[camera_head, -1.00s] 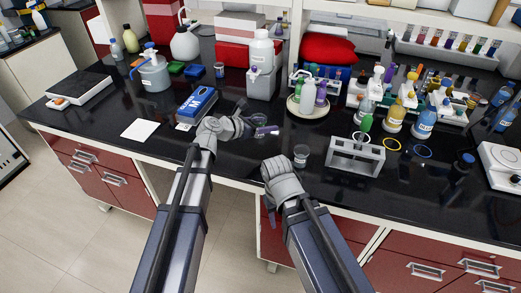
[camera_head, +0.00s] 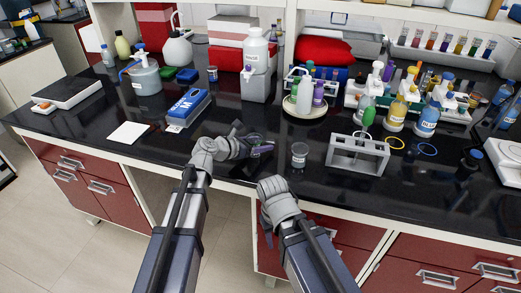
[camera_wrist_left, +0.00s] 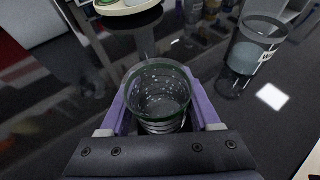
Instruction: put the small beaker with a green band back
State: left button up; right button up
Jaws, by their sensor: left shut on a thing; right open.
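My left gripper (camera_head: 260,150) is shut on the small beaker, held over the front part of the black bench. In the left wrist view the clear small beaker (camera_wrist_left: 158,95) has a green rim band and sits between the purple fingers, its open mouth facing the camera. In the head view this beaker is hard to make out against the dark top. My right gripper (camera_head: 268,228) is open and empty, low in front of the bench edge; its fingers are mostly hidden by its wrist.
Another beaker with a white label (camera_head: 299,156) stands just right of my left gripper and shows in the wrist view (camera_wrist_left: 257,45). A grey tube rack (camera_head: 357,154) stands farther right. A blue box (camera_head: 188,107) and a white pad (camera_head: 128,133) lie left. A round tray (camera_head: 305,108) with bottles is behind.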

pick_arm(q)
jog(key=shift+f, duration=0.15)
jog(key=o, duration=1.4)
jog(key=shift+s+a+r+p, duration=0.1)
jog(key=shift+r+p, duration=0.2)
jog(key=p+v, duration=0.4)
jog(key=v, duration=0.7)
jog(key=shift+s+a, duration=0.25)
jog(key=shift+a, duration=0.05)
